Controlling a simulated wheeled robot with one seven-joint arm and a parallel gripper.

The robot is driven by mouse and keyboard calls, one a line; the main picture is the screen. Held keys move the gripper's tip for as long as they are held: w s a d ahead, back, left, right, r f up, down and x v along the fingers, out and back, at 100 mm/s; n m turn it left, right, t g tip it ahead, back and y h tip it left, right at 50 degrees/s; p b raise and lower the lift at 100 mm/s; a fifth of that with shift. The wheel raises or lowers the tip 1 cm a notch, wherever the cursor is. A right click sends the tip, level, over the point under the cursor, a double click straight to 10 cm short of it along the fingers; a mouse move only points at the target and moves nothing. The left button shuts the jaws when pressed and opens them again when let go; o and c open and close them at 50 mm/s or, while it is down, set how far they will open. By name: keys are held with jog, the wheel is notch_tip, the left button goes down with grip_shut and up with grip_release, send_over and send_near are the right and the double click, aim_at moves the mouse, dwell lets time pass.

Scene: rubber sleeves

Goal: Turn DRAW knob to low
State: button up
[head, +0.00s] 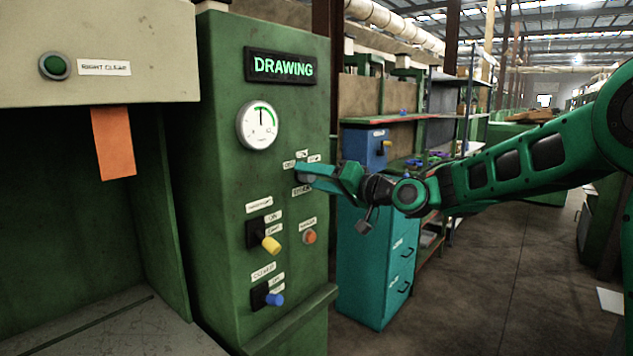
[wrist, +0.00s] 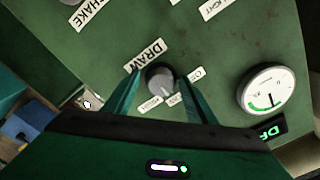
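The DRAW knob (wrist: 160,77) is a small grey round knob on the green machine panel in the wrist view. Its DRAW label (wrist: 146,56) is beside it, and small position labels (wrist: 174,99) sit around its other side, too small to read surely. The knob's pointer direction is not clear. My gripper (wrist: 160,82) is open, with one finger on each side of the knob and a gap visible on both sides. In the head view my gripper (head: 304,173) reaches the panel from the right and hides the knob.
The green panel carries a DRAWING sign (head: 283,66), a round gauge (head: 258,125), a yellow-handled switch (head: 270,244), a blue-handled switch (head: 274,299) and an orange button (head: 310,237). A teal cabinet (head: 375,262) stands behind my gripper. Open floor lies to the right.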

jog(key=shift+d, duration=0.1)
jog(key=v, duration=1)
jog(key=shift+s+d, duration=0.2)
jog(key=shift+d, duration=0.05)
jog(key=shift+f, duration=0.1)
jog(key=s+d+f+m+g+h, duration=0.1)
jog(key=s+d+f+h, duration=0.3)
jog(key=d+f, duration=0.25)
jog(key=s+d+f+g+h, duration=0.25)
jog(key=s+d+f, duration=0.2)
jog(key=d, duration=0.35)
jog(key=s+d+f+m+g+h, duration=0.1)
jog(key=s+d+f+h, duration=0.35)
jog(key=d+f, duration=0.25)
jog(key=s+d+f+m+g+h, duration=0.1)
jog(key=s+d, duration=0.3)
jog(key=s, duration=0.5)
jog(key=s+d+f+m+g+h, duration=0.1)
jog(key=s+d+f+m+g, duration=0.2)
jog(key=s, duration=0.6)
jog(key=s+d+f+m+g+h, duration=0.1)
jog(key=s+d+f+g, duration=0.1)
jog(key=s+d, duration=0.4)
jog(key=s, duration=0.3)
jog(key=shift+m, duration=0.4)
jog(key=shift+s+d+f+g, duration=0.1)
jog(key=shift+d+g, duration=0.05)
jog(key=shift+g, duration=0.1)
